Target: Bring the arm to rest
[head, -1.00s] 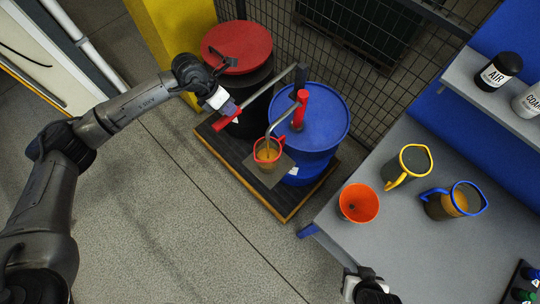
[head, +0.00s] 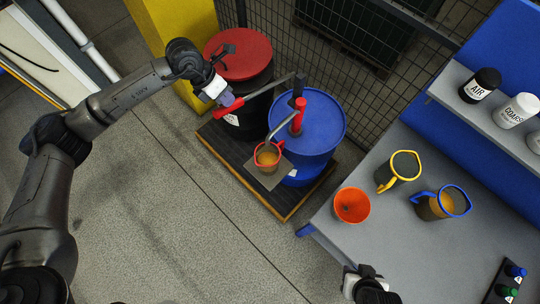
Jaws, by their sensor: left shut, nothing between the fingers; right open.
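A hand pump (head: 297,119) with a red body stands on the blue drum (head: 322,132). Its grey lever arm (head: 266,87) slants down to the left and ends in a red grip (head: 227,109). My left gripper (head: 227,99) is shut and empty, right beside the red grip. I cannot tell whether it touches it. The pump's spout bends down over a red-rimmed jug (head: 268,156) with amber liquid in it. My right gripper (head: 352,278) is open at the bottom edge, by the grey table; its fingers are only partly visible.
A drum with a red lid (head: 248,65) stands behind the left gripper on the same dark pallet (head: 234,150). Wire fence is behind; open floor lies left.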

